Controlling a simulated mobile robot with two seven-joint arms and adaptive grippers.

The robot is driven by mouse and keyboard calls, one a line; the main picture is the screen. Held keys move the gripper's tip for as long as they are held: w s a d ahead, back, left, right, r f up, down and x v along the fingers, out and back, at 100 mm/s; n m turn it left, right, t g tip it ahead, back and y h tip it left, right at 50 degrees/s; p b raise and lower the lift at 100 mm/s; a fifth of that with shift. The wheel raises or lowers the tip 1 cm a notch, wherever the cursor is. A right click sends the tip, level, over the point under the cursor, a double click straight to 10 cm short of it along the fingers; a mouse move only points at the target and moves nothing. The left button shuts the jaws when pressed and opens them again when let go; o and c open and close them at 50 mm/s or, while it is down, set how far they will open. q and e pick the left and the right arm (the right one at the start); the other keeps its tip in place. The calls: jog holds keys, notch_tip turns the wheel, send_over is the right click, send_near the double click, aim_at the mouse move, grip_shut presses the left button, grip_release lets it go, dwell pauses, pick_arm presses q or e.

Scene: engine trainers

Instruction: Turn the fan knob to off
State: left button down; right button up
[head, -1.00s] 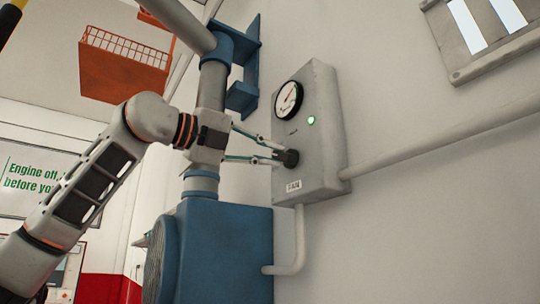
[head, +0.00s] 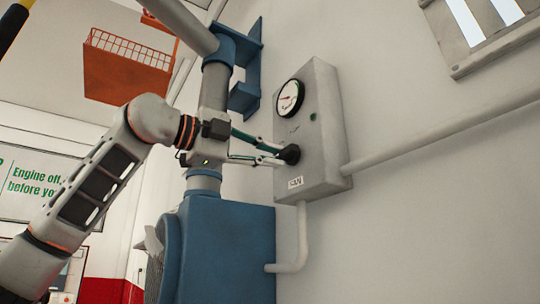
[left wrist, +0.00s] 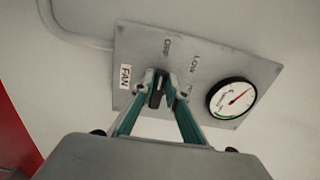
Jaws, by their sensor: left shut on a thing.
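The black fan knob (head: 290,154) sits low on the front of a grey control box (head: 325,130) with a FAN label. My left gripper (head: 281,155) is shut on the knob, one finger on each side. In the left wrist view the fingers (left wrist: 160,85) straddle the knob (left wrist: 155,97). Its pale mark appears to point towards the OFF lettering (left wrist: 166,48); the fingers partly hide the knob. A Low label (left wrist: 197,60) is beside it. The indicator light (head: 313,117) on the box is dark green, unlit. My right gripper is out of view.
A round gauge (head: 290,98) is above the knob. A blue fan housing (head: 228,250) and a grey vertical pipe (head: 213,90) stand left of the box. A conduit (head: 440,135) runs along the wall to the right. An orange basket (head: 128,70) hangs at upper left.

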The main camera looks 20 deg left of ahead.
pick_arm(q)
jog(key=c, duration=2)
grip_release()
jog(key=v, duration=1.2)
